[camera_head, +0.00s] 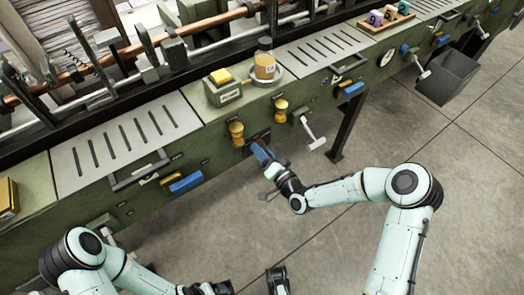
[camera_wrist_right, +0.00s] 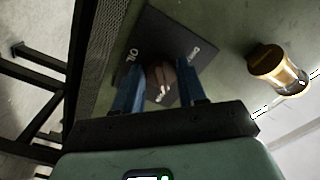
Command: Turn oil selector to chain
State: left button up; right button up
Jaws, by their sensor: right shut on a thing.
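The oil selector plate (camera_head: 257,138) is a dark panel on the green machine front, between two brass-coloured fittings. In the right wrist view the dark plate (camera_wrist_right: 150,45) carries pale lettering, with "OIL" on its left and a partly readable word on its right. The selector knob (camera_wrist_right: 160,78) is a brownish, rounded piece at the plate's middle, partly hidden. My right gripper (camera_head: 262,154) reaches the plate; its blue fingers (camera_wrist_right: 160,92) are shut on the knob from both sides. My left arm is at the lower left, and its gripper is partly cut off at the bottom edge.
Brass fittings (camera_head: 237,133) (camera_head: 281,110) flank the plate. A pale lever (camera_head: 312,134) and a blue-handled latch (camera_head: 186,182) stick out of the front. A jar (camera_head: 265,66) and a yellow-topped box (camera_head: 223,88) stand above. The grey floor in front is clear.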

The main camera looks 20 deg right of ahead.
jog(key=shift+f, duration=0.1)
dwell(0.3)
jog(key=o, duration=1)
pick_arm(q)
jog(key=shift+s+d+r+g+p, duration=0.35)
jog(key=shift+s+r+p, duration=0.2)
jog(key=shift+s+r, duration=0.2)
pick_arm(e)
jog(key=v, duration=1.3)
jog(key=shift+s, duration=0.25)
